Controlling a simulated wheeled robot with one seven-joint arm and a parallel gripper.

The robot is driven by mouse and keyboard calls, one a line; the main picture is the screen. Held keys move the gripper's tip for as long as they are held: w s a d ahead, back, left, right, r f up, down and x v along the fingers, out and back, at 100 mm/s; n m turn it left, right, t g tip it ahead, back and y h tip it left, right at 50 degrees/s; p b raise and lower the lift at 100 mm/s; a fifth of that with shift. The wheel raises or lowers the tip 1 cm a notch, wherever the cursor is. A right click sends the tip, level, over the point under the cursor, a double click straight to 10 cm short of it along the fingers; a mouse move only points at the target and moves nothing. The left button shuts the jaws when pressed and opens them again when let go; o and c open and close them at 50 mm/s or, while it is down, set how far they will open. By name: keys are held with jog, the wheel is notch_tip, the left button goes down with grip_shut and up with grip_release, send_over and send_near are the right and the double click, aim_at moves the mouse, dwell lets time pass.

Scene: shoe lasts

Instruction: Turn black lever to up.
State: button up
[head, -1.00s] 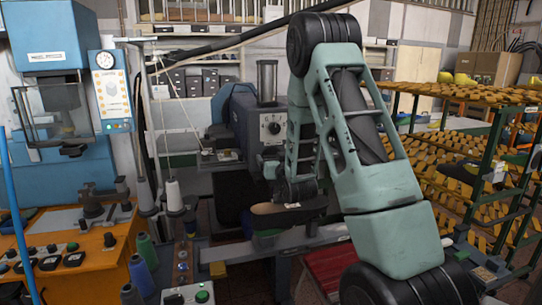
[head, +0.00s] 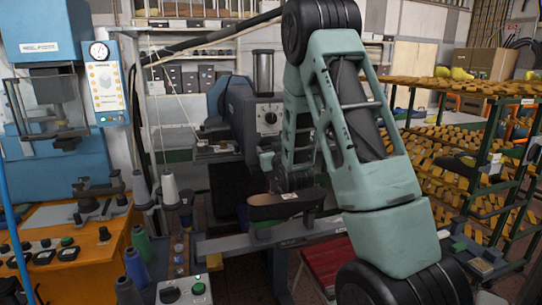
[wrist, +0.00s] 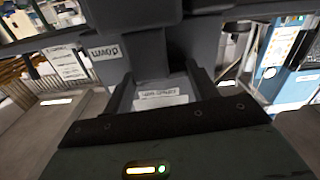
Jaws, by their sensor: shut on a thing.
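My gripper (head: 291,182) is low in front of the blue-grey machine (head: 232,112) in the head view, partly hidden by my own arm. In the wrist view the gripper (wrist: 165,80) is shut on a dark part, which I take to be the black lever (wrist: 150,50). A label reading DOWN (wrist: 105,52) shows upside down beside it. The lever cannot be made out in the head view, so its exact position is unclear.
A dark shoe last with a tan underside (head: 285,206) sits just below my gripper. An orange control table (head: 80,235) with buttons stands at left. Thread cones (head: 170,190) are near its edge. A green rack of yellow lasts (head: 455,150) stands at right.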

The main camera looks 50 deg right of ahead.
jog(key=n+b, duration=0.3)
jog(key=shift+f+b, duration=0.2)
jog(key=shift+b, duration=0.15)
jog(key=shift+r+n+b, duration=0.15)
jog(key=shift+n+b, duration=1.1)
jog(key=shift+n, duration=0.15)
jog(key=shift+r, duration=0.1)
jog(key=o, duration=1)
jog(key=shift+a, duration=0.1)
